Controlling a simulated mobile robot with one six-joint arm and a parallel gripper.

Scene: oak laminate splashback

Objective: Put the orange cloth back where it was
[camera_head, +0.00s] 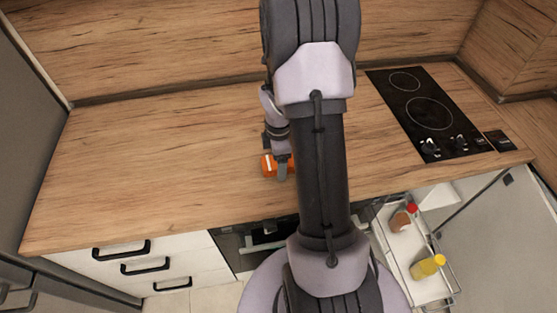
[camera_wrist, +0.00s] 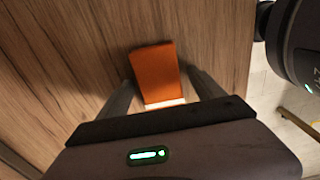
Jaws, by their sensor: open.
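The orange cloth (camera_wrist: 155,70) lies on the wooden countertop (camera_head: 150,150), close to its front edge, and has a pale strip along its near end in the wrist view. In the head view the cloth (camera_head: 267,167) shows just left of my arm, partly hidden by my gripper (camera_head: 280,165). In the wrist view my gripper (camera_wrist: 165,95) is open, with one finger on each side of the cloth's near end. I cannot tell whether the fingers touch it.
A black cooktop (camera_head: 428,112) is set in the counter at the right. Below it a pull-out rack (camera_head: 415,250) stands open, holding a red-capped bottle (camera_head: 402,217) and a yellow bottle (camera_head: 428,266). White drawers (camera_head: 150,268) are at the front left. The counter's left part is clear.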

